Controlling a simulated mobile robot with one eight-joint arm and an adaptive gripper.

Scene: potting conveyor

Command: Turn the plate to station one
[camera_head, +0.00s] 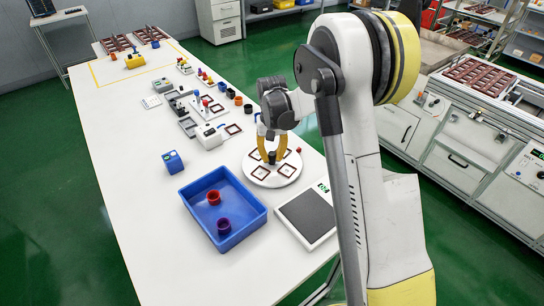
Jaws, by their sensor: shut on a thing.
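The plate (286,177) is a round white disc on the long white table, with several dark red-brown square frames on its top. My gripper (272,158) reaches down over the plate's middle with its yellow fingers pointing down. The fingers are shut on a small dark knob at the middle of the plate. The fingers hide part of the knob and the back of the plate. I cannot read any station marks from here.
A blue tray (256,215) with a red and a purple cup stands in front left of the plate. A dark-topped scale (300,217) is in front. A blue block (173,162) lies left. Several small devices stand behind. The table's near left is clear.

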